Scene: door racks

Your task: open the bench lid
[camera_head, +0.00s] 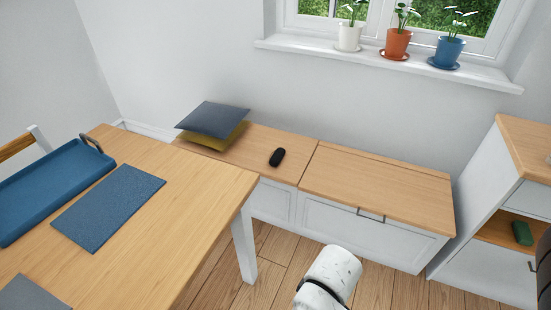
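A storage bench with white panelled sides stands against the back wall. Its wooden lid (380,188) on the right part lies flat and closed, with a narrow fixed strip behind it. A dark metal handle (371,216) sits at the lid's front edge. My white arm (333,274) shows at the bottom, in front of the bench and apart from the lid. My gripper is not in view.
Cushions (213,119) and a black object (277,157) lie on the bench's left part. A wooden table (140,240) with a blue tray (50,190) stands at left. A white cabinet (520,160) stands close at right. Bare floor (290,255) shows before the bench.

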